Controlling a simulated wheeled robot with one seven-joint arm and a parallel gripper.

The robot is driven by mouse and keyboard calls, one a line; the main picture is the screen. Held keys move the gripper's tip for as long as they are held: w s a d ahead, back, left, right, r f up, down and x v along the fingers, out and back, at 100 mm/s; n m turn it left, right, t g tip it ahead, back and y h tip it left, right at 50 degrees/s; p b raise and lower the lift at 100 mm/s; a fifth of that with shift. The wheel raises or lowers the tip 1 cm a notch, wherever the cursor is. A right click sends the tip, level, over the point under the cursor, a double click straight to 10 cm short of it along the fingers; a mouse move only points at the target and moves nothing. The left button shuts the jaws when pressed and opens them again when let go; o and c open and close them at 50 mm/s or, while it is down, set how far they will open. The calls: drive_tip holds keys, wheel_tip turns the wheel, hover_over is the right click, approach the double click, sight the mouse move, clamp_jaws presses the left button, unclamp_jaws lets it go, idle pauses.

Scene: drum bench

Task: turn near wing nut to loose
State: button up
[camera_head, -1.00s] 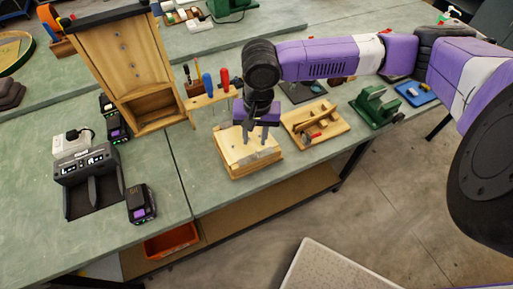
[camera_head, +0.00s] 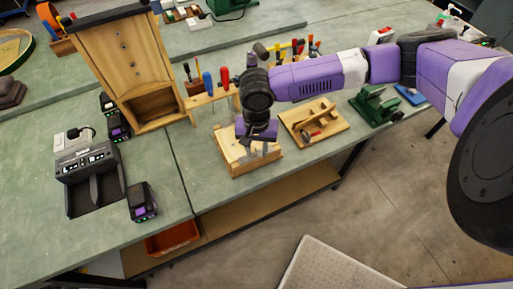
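A pale wooden block (camera_head: 240,169) sits on the green bench, near its front edge at the middle of the picture. My gripper (camera_head: 254,152) points down over the block's top, with its fingers close to the top surface. The fingers are small and partly hidden by the purple gripper body, so I cannot tell whether they are open or shut on anything. The near wing nut cannot be made out; it is too small or hidden by my gripper.
A wooden tray (camera_head: 330,134) with wooden parts lies right of the block, and a green vise-like tool (camera_head: 376,104) beyond it. A tool rack (camera_head: 210,100) stands behind. A black charger (camera_head: 88,170) and battery (camera_head: 142,202) are left. Bench left of the block is clear.

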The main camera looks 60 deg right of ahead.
clamp_jaws()
drive_tip(key=shift+n, duration=0.3)
